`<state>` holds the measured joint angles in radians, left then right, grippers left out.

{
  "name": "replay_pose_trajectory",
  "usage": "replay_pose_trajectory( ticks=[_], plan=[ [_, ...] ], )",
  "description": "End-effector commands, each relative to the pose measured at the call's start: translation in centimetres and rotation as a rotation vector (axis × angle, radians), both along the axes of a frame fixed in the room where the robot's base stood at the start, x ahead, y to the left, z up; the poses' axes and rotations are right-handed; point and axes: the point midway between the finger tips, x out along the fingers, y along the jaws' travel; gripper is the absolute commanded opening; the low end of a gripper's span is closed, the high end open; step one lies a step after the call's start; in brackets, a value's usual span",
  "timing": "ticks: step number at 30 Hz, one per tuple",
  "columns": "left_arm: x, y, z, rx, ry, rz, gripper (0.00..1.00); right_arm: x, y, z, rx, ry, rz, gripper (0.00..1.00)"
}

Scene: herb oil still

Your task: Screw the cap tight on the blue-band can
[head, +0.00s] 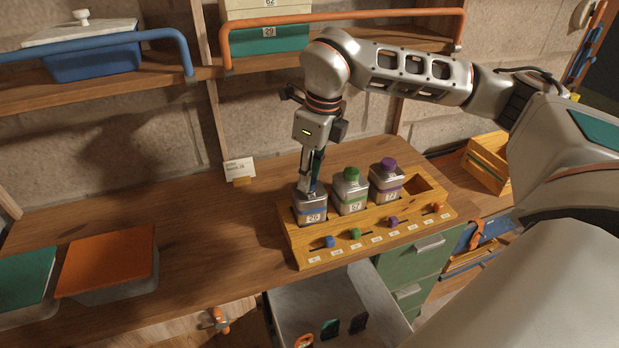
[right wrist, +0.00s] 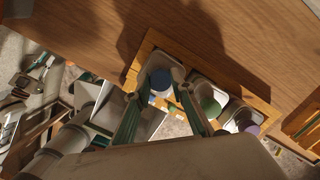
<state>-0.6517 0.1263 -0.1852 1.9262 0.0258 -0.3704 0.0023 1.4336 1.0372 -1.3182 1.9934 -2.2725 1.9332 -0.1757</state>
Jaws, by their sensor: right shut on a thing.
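The blue-band can (head: 310,213) is a squarish metal can with a blue band and a number label. It stands upright in the left compartment of the wooden rack (head: 290,243). My right gripper (head: 313,186) points down over its top. In the right wrist view, the blue cap (right wrist: 160,78) shows between the fingertips of my right gripper (right wrist: 157,86), which is shut on it. The cap is at the can's mouth; the fingers partly hide it, and I cannot tell how tight it sits. My left gripper is not in view.
A green-capped can (head: 350,190) and a purple-capped can (head: 386,180) stand to the right in the rack, close by; the rightmost compartment is empty. Small coloured knobs line its front. An open drawer (head: 335,290) lies below. The bench at left is clear up to an orange-lidded box (head: 107,260).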

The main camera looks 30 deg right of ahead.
Motion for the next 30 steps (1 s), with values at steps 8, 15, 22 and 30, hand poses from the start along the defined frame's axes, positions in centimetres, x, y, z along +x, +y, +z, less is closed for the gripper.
replay_pose_trajectory(
  ticks=[8,15,22,30],
  plan=[
    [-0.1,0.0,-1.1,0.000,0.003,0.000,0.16,0.0,0.0,-0.1,-0.001,0.000,-0.363,0.00],
    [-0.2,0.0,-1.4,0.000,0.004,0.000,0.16,0.1,0.0,-0.1,-0.001,-0.002,-0.668,0.00],
    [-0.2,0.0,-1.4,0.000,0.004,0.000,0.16,0.1,-0.1,0.0,-0.001,-0.001,-0.749,0.00],
    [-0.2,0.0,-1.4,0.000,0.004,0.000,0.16,0.1,-0.1,0.0,-0.001,-0.001,-0.744,0.42]
  ],
)
